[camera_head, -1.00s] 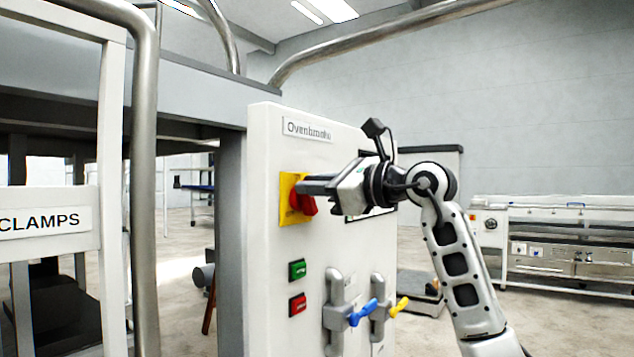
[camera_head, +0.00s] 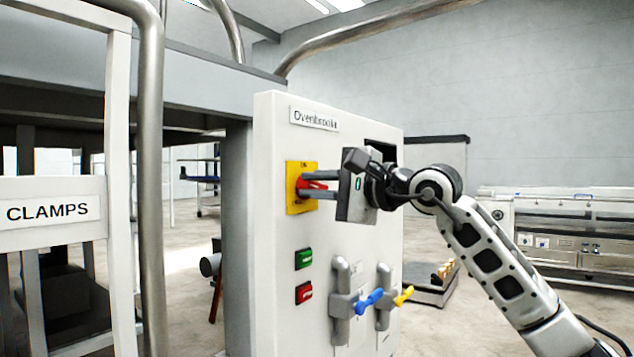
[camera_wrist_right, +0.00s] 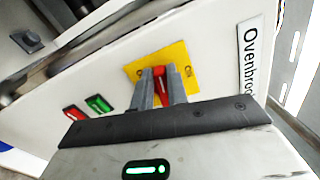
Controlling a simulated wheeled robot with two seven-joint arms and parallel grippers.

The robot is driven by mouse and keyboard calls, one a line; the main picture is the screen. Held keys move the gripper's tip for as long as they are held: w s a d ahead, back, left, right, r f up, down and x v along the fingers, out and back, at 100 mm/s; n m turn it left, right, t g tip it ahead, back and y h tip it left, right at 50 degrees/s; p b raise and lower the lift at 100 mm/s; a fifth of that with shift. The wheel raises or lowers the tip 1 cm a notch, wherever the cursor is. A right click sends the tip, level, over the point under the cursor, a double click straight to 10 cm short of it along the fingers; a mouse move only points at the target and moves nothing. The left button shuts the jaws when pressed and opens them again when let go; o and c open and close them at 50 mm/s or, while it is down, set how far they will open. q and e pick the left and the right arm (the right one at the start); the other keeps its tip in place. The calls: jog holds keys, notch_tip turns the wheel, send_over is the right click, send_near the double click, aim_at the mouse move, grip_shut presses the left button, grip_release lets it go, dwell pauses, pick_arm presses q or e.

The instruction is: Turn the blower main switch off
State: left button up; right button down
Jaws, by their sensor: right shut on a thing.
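The main switch is a red rotary handle (camera_head: 310,185) on a yellow plate (camera_head: 293,205), high on the front of a white cabinet (camera_head: 270,290) labelled "Ovenbrook". My right gripper (camera_head: 308,186) reaches in from the right and is shut on the red handle, one finger on each side of it. In the right wrist view the red handle (camera_wrist_right: 160,80) shows between the two grey fingers, in front of the yellow plate (camera_wrist_right: 178,56). The fingers partly cover the handle and the plate's lettering. My left gripper is not in view.
Below the switch are a green button (camera_head: 304,258) and a red button (camera_head: 304,292). Lower right are a blue-handled lever (camera_head: 368,302) and a yellow-handled lever (camera_head: 403,296). A rack marked "CLAMPS" (camera_head: 50,212) and a metal pipe stand at the left.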

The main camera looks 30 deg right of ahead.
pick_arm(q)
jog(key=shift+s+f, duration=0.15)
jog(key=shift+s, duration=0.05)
pick_arm(e)
jog(key=shift+f+n, duration=0.4)
jog(key=shift+n, duration=0.7)
jog(key=c, duration=1.4)
grip_release()
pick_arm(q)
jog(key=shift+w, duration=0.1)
